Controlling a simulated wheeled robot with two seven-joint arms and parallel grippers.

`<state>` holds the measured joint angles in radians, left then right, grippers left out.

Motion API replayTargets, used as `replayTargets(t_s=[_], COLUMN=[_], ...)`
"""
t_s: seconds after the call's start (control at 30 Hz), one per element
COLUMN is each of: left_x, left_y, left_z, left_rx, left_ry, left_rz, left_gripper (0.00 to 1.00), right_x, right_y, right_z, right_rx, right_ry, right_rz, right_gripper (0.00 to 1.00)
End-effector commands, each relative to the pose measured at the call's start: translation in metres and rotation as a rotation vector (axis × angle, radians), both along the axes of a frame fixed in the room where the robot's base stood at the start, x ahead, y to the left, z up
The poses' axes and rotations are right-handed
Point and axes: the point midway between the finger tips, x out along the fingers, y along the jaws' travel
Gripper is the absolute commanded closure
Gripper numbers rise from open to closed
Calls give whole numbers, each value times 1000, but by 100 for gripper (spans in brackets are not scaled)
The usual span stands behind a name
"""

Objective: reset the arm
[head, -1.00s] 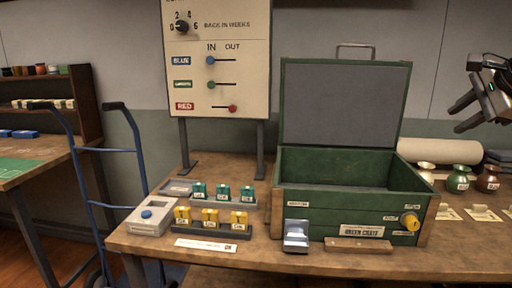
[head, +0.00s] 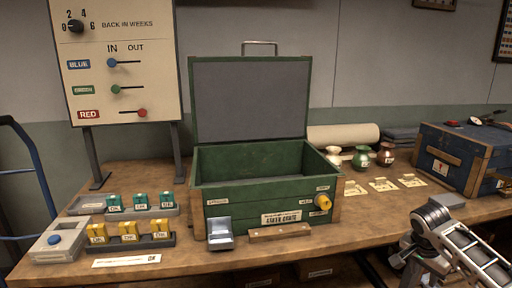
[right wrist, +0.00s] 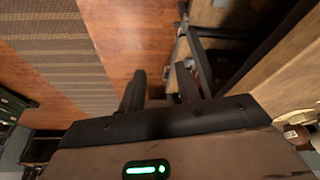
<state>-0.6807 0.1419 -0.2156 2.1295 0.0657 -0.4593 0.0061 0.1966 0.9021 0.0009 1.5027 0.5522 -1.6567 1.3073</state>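My right arm comes in at the lower right of the head view, in front of the table's front edge, with the gripper low and partly hidden by the wrist. In the right wrist view my right gripper (right wrist: 161,90) points down over the floor. Its two dark fingers are apart with nothing between them. My left gripper is not in either view.
The wooden table (head: 350,234) holds an open green crate (head: 260,192), small yellow blocks (head: 129,232), green blocks (head: 140,202), several small vases (head: 361,157) and a blue chest (head: 455,158). A sign board (head: 125,60) stands behind. Bare floor (right wrist: 140,40) lies below the gripper.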

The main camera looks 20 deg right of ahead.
Motion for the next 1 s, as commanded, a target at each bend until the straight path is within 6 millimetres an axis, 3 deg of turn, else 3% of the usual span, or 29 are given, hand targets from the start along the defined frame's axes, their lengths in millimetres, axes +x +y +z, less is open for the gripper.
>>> replayTargets(t_s=[0.23,0.4,0.57,0.73,0.8,1.0], left_x=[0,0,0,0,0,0], left_y=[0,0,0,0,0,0], left_z=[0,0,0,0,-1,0], left_rx=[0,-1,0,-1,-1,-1], left_ry=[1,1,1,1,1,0], left_rz=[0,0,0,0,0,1], left_gripper=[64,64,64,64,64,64], right_x=[62,108,144,167,162,141], right_y=[-25,-34,-27,-4,21,90], right_z=[26,64,109,149,115,42], right_rx=[-257,-562,-929,-1323,-1247,-1104], right_ry=[-155,-211,-198,-123,-153,-233], right_rz=[456,831,1172,1453,1486,1586], right_gripper=[67,67,67,67,67,67])
